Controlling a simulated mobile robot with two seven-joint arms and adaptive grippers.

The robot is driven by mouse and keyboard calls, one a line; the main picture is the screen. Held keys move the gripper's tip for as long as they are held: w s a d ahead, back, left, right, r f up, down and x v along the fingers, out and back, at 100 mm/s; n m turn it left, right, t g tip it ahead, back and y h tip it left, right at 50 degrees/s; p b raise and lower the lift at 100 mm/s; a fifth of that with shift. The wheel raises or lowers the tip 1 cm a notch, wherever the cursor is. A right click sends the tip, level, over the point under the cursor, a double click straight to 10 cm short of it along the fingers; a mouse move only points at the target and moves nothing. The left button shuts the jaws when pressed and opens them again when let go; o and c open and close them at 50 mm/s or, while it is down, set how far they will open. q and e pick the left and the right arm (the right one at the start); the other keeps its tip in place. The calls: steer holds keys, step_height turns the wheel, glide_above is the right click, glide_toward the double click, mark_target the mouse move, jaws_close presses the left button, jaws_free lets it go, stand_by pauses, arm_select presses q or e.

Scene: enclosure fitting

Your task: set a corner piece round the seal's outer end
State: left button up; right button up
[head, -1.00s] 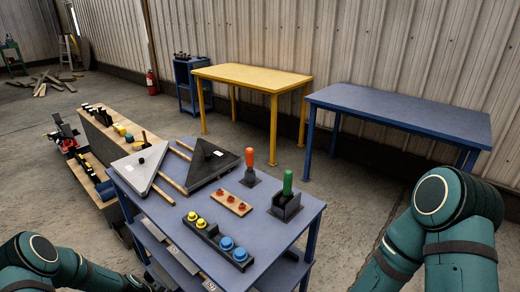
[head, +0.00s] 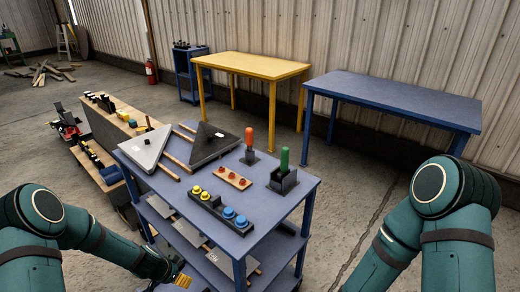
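A light grey triangular piece (head: 140,154) with a small white mark lies at the left of the blue cart's top (head: 262,212). A dark grey triangular piece (head: 205,150) lies beside it, with wooden strips (head: 165,172) at both. I cannot tell which thing is the corner piece or the seal. My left gripper (head: 178,281) is at the bottom edge, low in front of the cart and apart from its top. Yellow ribbed parts show at its end, but its opening is not clear. My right arm comes in at the right; its gripper is out of view.
On the cart stand an orange-handled tool (head: 249,138), a green-handled tool (head: 284,160), a red-knobbed board (head: 233,179) and a black block with yellow and blue knobs (head: 218,208). A wooden bench (head: 128,142) stands left. A yellow table (head: 250,64) and a bare blue table (head: 395,98) stand behind.

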arm_select(q)
steer(key=s+d+r+n+y, duration=0.1)
steer(key=s+d+r+n, duration=0.2)
steer(key=r, duration=0.4)
steer(key=s+d+r+n+y, duration=0.1)
steer(key=s+d+r+n, duration=0.1)
steer(key=s+d+r, duration=0.4)
step_height(320, 180, up, 2)
steer(key=shift+s+r+n+t, duration=0.2)
steer(key=shift+n+t, duration=0.1)
steer(key=shift+n, duration=0.1)
